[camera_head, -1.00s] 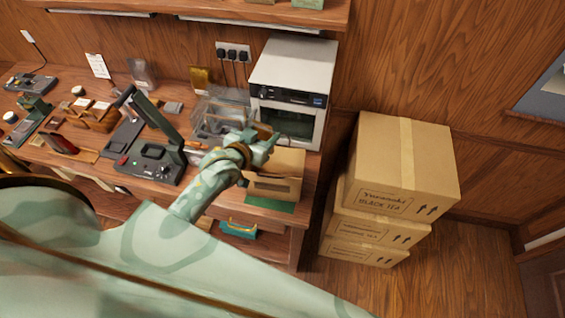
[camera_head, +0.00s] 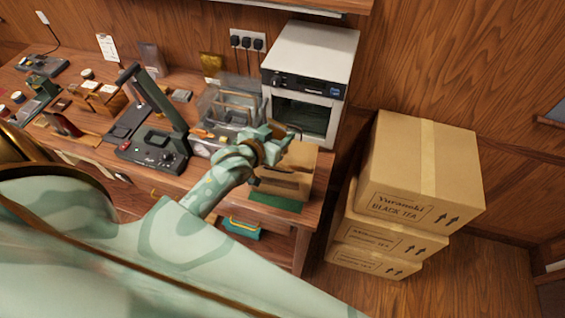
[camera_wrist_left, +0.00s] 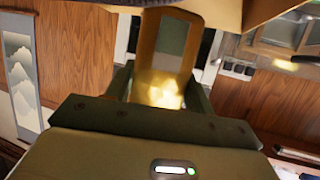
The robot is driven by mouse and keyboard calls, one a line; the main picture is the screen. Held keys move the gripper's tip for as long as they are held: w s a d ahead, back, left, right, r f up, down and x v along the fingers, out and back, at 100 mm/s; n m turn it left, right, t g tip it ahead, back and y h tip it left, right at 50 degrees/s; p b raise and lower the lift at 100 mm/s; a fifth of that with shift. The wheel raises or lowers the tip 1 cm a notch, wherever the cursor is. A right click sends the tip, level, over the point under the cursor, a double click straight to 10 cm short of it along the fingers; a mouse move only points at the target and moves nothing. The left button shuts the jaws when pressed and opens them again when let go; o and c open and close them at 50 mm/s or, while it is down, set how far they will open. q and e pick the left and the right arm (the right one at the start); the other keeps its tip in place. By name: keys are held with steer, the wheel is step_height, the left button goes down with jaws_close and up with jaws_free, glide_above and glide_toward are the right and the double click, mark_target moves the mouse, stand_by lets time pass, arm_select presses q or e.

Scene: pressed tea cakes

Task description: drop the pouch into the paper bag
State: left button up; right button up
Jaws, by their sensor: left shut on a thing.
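The paper bag (camera_head: 284,184) is a tan box-like bag on a green mat (camera_head: 275,203) at the bench's right end. My left gripper (camera_head: 280,138) is above the bag's back left part in the head view. In the left wrist view my left gripper (camera_wrist_left: 160,92) is shut on the pouch (camera_wrist_left: 170,38), a brown packet with a grey-green panel, lit bright gold at its near end. The pouch is mostly hidden by the gripper in the head view. A tan surface, likely the bag, crosses the top of the wrist view. My right gripper is not in view.
A white oven-like machine (camera_head: 314,60) stands right behind the bag. A clear case (camera_head: 225,105) and a dark sealer-like device (camera_head: 152,147) are to the left. Stacked cartons (camera_head: 420,170) stand on the floor at the right.

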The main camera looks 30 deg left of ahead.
arm_select(q)
steer(key=shift+r, duration=0.1)
steer(key=o, duration=1.1)
steer(key=v, duration=1.6)
steer(key=shift+s+a, duration=0.1)
steer(key=shift+s, duration=0.1)
